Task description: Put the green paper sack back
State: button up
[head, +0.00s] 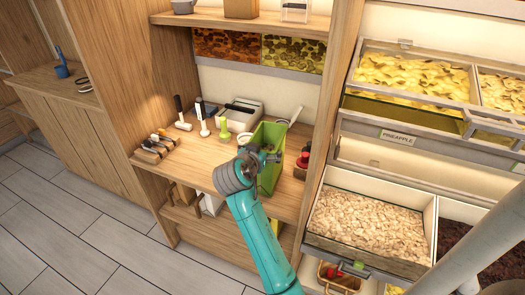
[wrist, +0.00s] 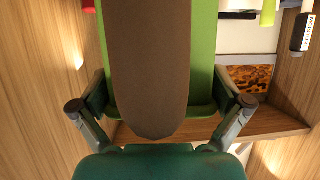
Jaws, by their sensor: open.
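The green paper sack (head: 270,135) stands upright on the wooden counter in the head view, close to its front edge. My gripper (head: 262,157) is in front of the sack at its near side and hides part of it. In the wrist view the green sack (wrist: 203,55) fills the space between the spread fingers of my gripper (wrist: 160,98). The fingers are open, one on each side of it. A brown, rounded strip (wrist: 150,70) covers the sack's middle there; I cannot tell what it is. Whether the fingers touch the sack is unclear.
A grey scoop (head: 295,116) is just behind the sack and a red-topped item (head: 303,160) to its right. Food drawers (head: 370,225) stand right.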

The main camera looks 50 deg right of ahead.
jog(key=shift+f, duration=0.1)
jog(key=v, duration=1)
jog(key=shift+s+a, duration=0.35)
jog(key=shift+s, duration=0.05)
jog(key=shift+f, duration=0.2)
jog(key=s+a+f+n+t+y, duration=0.3)
jog(key=s+a+f+n, duration=0.2)
jog(key=f, duration=0.4)
jog(key=s+a+f+n+t+y, duration=0.3)
jog(key=s+a+f+n, duration=0.15)
jog(key=f, duration=0.35)
jog(key=s+a+f+n+t+y, duration=0.1)
jog(key=s+a+n+y, duration=0.2)
jog(key=s, duration=0.5)
jog(key=s+a+f+n+t+y, duration=0.1)
jog(key=s+a+f+y, duration=0.1)
jog(key=s+a, duration=0.55)
jog(key=s+r+t+y, duration=0.1)
jog(key=s+r, duration=0.5)
jog(key=s, duration=0.6)
jog(key=shift+r, duration=0.3)
